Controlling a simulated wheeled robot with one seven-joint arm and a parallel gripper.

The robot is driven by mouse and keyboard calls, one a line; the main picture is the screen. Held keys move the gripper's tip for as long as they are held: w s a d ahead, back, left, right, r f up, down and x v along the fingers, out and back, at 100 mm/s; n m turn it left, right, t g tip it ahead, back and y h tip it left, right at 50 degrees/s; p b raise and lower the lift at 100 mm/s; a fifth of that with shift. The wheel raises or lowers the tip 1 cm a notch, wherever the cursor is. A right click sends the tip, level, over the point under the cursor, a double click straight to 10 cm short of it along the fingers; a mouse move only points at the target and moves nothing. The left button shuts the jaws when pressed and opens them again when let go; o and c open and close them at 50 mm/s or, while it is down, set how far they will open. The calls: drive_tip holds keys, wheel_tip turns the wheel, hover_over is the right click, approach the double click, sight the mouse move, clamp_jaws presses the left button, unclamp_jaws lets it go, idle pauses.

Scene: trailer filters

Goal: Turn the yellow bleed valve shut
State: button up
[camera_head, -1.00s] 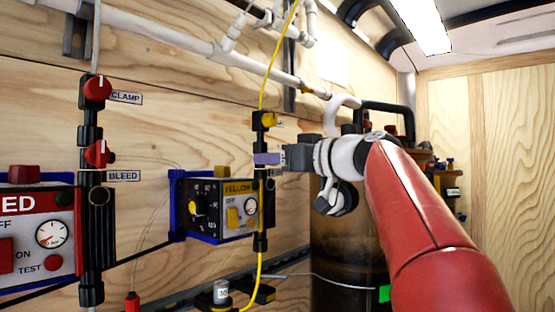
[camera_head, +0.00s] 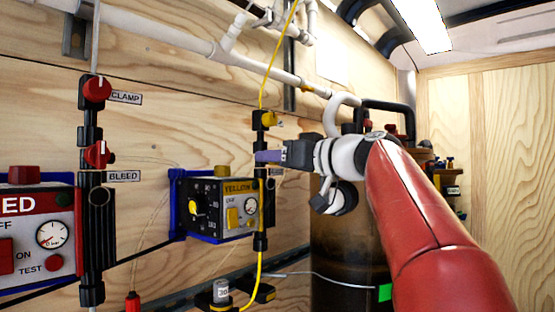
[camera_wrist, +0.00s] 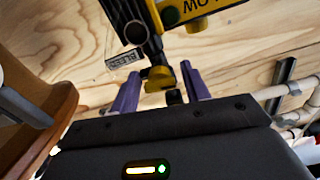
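The yellow bleed valve (camera_wrist: 158,79) shows in the wrist view, on a dark fitting beside an upside-down BLEED label (camera_wrist: 123,58). My gripper (camera_wrist: 160,70) is open, with one purple finger on each side of the valve. I see gaps between the fingers and the yellow handle. In the head view my gripper (camera_head: 259,156) reaches left to the dark fitting on the yellow line. It hides the bleed valve there. The yellow clamp knob (camera_head: 269,119) sits just above it.
A black-and-yellow box (camera_head: 222,205) with a dial and gauge hangs just below my gripper. Red clamp (camera_head: 97,89) and bleed (camera_head: 98,154) valves are at the left. A brown cylinder (camera_head: 345,250) stands below my wrist. A white pipe crosses the wall above.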

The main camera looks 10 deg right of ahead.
drive_tip(key=shift+o, duration=0.4)
drive_tip(key=b+v, duration=0.1)
drive_tip(key=v, duration=0.6)
drive_tip(key=shift+s+d, duration=0.25)
drive_tip(key=shift+s, duration=0.05)
